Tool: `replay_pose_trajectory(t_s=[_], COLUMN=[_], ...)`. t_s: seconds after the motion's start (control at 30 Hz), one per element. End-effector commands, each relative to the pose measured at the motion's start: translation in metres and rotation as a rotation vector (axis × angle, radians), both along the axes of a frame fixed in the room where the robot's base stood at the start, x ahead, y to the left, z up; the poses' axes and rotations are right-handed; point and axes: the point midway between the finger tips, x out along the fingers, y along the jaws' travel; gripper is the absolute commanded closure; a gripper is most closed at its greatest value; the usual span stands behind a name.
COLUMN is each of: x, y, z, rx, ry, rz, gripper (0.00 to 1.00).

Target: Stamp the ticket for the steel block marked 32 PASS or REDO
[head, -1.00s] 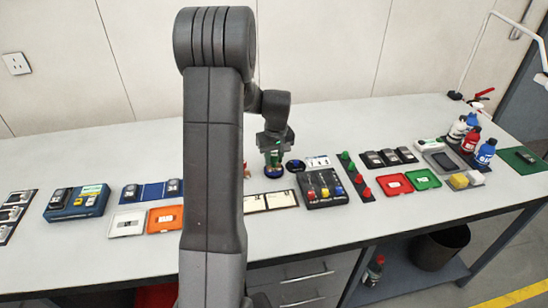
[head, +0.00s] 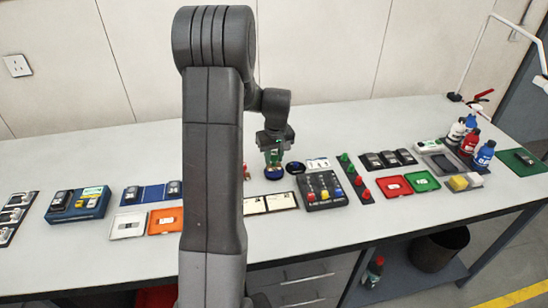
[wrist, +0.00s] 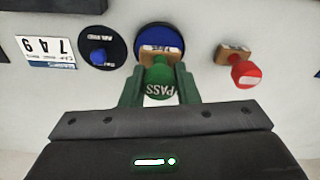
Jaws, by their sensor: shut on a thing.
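My gripper (head: 274,148) is shut on the green stamp (wrist: 159,80) marked PASS, with its wooden base pointing down. The stamp is over the round blue ink pad (wrist: 160,34); I cannot tell if they touch. The pad also shows in the head view (head: 274,174). A red stamp (wrist: 245,72) with a wooden base stands to the right of it in the wrist view. Two pale tickets (head: 281,201) lie on the bench nearer the front. Dark blocks sit on a blue tray (head: 153,193) at the left; their numbers are too small to read, so I cannot tell which is 32.
A dark round lid (wrist: 101,47) with a blue knob and a card reading 749 (wrist: 47,51) lie beside the pad. An orange tray (head: 165,220), a white tray (head: 127,224), a red tray (head: 394,186) and a green tray (head: 422,181) stand on the bench. Bottles (head: 484,153) stand far right.

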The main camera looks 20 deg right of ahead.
Motion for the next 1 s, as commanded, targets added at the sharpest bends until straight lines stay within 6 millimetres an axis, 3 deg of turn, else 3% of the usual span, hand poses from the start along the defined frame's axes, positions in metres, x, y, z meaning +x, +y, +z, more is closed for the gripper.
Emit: replay_pose_trajectory(t_s=[0.6, 1.0], x=[0.000, 0.000], y=[0.000, 0.001], z=[0.053, 0.055], rx=[-0.002, -0.001], ry=[-0.002, -0.002], rz=[0.000, 0.000], gripper=[0.87, 0.87])
